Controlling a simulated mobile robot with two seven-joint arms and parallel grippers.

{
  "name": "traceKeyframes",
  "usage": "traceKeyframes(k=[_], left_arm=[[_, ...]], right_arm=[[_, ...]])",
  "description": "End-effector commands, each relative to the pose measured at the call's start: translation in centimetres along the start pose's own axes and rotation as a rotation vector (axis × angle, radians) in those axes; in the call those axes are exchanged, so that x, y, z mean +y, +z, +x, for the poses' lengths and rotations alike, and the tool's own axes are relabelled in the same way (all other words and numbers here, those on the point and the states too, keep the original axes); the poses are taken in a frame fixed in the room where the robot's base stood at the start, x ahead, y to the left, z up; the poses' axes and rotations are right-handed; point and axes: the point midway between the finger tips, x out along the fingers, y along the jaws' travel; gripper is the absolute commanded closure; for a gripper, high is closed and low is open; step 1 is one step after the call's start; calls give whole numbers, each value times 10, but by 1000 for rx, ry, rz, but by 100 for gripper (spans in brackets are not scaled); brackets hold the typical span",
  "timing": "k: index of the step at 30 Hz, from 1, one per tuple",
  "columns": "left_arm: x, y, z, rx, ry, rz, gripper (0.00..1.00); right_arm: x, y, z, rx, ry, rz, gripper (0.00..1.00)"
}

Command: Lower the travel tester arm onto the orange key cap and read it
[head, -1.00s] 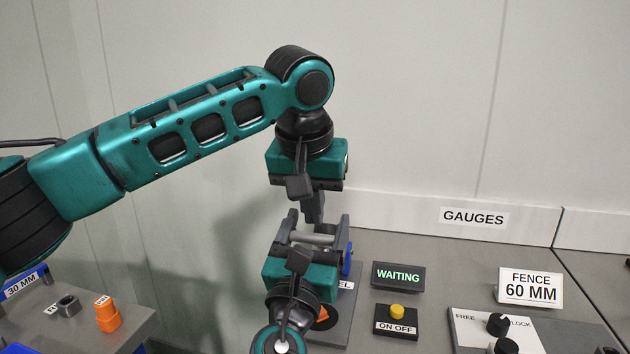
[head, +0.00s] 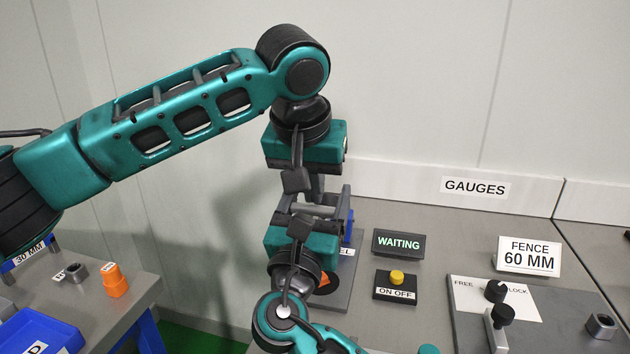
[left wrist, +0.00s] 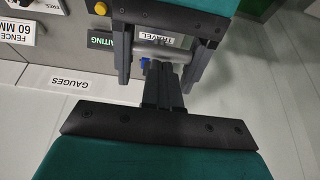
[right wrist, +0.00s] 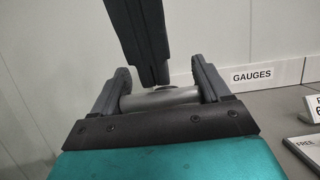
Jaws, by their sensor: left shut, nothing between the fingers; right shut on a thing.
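The travel tester stands on a grey base (head: 340,290) with a partly hidden label ending in "EL" and a blue part (head: 346,228). My right gripper (head: 316,208) is shut on its grey cross bar (right wrist: 160,97), one finger at each end, held above the base. My left gripper (left wrist: 163,98) is shut and empty, pointing down just behind the bar; its closed fingers also show in the right wrist view. An orange key cap (head: 323,279) shows only partly beside my right wrist. A "WAITING" display (head: 398,243) is lit green.
A yellow button (head: 397,277) on an "ON OFF" box stands right of the tester. Farther right are a "FENCE 60 MM" sign (head: 529,256) and a FREE/LOCK plate with black knobs. A side bench at left holds an orange part (head: 114,280) and a blue bin (head: 38,332).

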Motion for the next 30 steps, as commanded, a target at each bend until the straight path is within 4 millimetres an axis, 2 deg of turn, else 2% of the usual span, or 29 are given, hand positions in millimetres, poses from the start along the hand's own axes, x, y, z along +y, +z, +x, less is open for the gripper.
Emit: traceKeyframes(k=[1,5,6,12,19,22,26,30], left_arm=[[3,10,7,-37,-3,13,100],[3,10,7,-37,-3,13,100],[3,10,7,-37,-3,13,100],[2,8,5,-29,-2,9,100],[1,6,4,-24,-1,7,100],[1,6,4,-23,-1,6,100],[1,5,4,-22,-1,6,100],[1,5,4,-22,-1,6,100]], right_arm=[[0,14,5,-29,-1,14,79],[0,14,5,-29,-3,14,79],[0,14,5,-28,-3,14,20],[-1,10,4,-21,-3,9,2],[-1,8,3,-18,-3,6,2],[0,7,-4,-16,-1,6,2],[0,6,-24,-13,-1,8,2],[0,6,-55,-13,-1,9,2]])
